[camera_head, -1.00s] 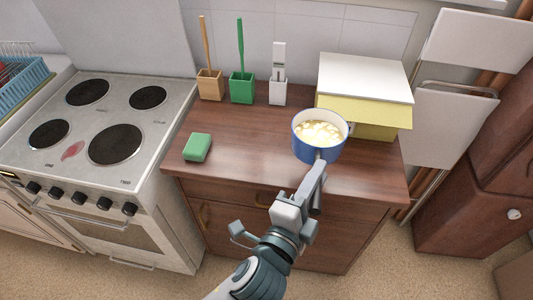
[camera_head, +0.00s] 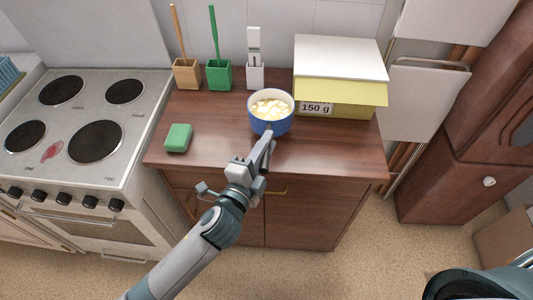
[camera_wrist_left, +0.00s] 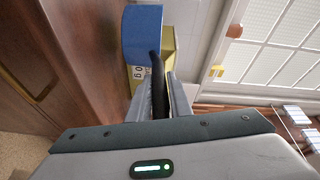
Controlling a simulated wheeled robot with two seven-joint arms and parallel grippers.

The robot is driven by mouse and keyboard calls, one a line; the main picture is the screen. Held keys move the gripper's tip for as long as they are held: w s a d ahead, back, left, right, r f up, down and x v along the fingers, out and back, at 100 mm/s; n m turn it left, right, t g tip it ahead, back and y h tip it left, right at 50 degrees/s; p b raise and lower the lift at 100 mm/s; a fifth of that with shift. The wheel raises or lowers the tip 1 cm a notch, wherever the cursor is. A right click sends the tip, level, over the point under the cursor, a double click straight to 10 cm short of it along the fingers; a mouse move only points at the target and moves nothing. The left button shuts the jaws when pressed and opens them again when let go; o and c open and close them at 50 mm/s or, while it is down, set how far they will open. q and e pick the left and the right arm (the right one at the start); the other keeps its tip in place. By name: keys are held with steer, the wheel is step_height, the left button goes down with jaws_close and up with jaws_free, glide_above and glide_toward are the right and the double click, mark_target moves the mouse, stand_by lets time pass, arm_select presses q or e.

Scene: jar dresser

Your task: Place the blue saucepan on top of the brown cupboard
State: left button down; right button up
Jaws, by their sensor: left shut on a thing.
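The blue saucepan (camera_head: 270,125) has a white inside and pale food in it. It appears upright over the top of the low brown cupboard (camera_head: 220,150), in front of the yellow box. Whether its base touches the top, I cannot tell. My left gripper (camera_head: 266,146) is at the cupboard's front and is shut on the saucepan's handle. In the left wrist view the dark handle (camera_wrist_left: 158,75) lies between the fingers (camera_wrist_left: 160,100), and the blue side of the saucepan (camera_wrist_left: 142,30) is beyond them. My right gripper is not seen.
On the cupboard top are a green sponge (camera_head: 178,138), a wooden holder (camera_head: 187,74), a green holder (camera_head: 219,75), a white holder (camera_head: 255,76) and a yellow box (camera_head: 350,95) with a white lid. A stove (camera_head: 75,115) stands left, a tall brown cabinet (camera_head: 465,160) right.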

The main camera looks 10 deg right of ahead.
arm_select(q)
steer(key=shift+r, duration=0.1)
steer(key=shift+f, duration=0.6)
step_height(320, 180, down, 3)
steer(key=shift+r, duration=0.1)
steer(key=shift+f, duration=0.2)
steer(key=c, duration=1.6)
jaws_free()
steer(key=shift+r, duration=0.1)
